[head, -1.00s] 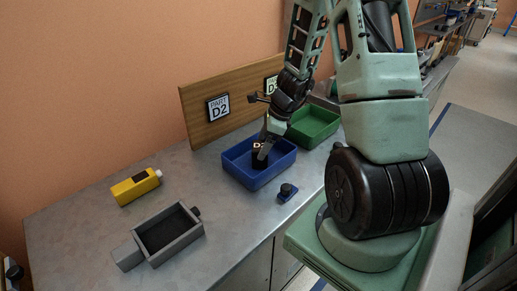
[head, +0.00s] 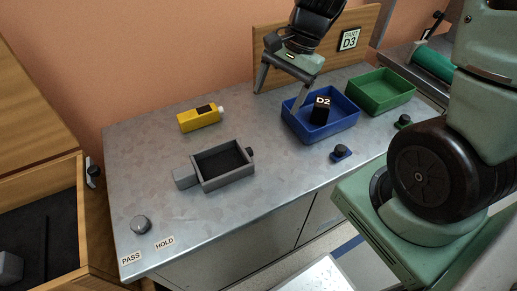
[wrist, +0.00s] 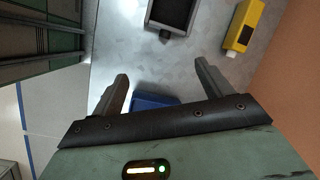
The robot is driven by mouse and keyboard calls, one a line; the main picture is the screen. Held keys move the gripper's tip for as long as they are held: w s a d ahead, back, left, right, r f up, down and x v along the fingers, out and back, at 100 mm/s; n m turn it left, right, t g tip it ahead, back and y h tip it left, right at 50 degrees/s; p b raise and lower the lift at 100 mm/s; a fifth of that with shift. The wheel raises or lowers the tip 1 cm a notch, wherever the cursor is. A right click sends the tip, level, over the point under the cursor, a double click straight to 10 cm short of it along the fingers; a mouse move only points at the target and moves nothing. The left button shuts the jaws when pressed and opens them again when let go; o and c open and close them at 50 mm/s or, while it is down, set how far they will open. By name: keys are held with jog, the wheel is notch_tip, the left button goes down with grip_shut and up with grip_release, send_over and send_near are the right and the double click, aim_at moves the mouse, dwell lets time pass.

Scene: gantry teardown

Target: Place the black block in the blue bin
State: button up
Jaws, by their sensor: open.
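The black block (head: 321,109), marked D2 on its top, sits inside the blue bin (head: 336,130) on the metal bench. My gripper (head: 278,104) is open and empty. In the head view it is above the bench at the left side of the blue bin, apart from the block. In the wrist view my gripper (wrist: 163,82) shows its two fingers spread with nothing between them. Part of the blue bin (wrist: 153,101) shows there behind the gripper body; the block is hidden in that view.
A green bin (head: 381,108) stands right of the blue bin. A wooden board with a D3 sign (head: 349,40) stands behind. The bench's left-front area is mostly clear.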

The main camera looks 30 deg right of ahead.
jog(key=s+a+r+n+h, duration=0.1)
jog(key=s+a+r+n, duration=0.1)
jog(key=s+a+n, duration=0.5)
jog(key=s+a+r+n+h, duration=0.2)
jog(key=s+a+n, duration=0.5)
jog(key=n, duration=0.6)
jog(key=shift+s+a+g, duration=0.3)
jog(key=shift+s+a, duration=0.1)
jog(key=shift+s, duration=0.4)
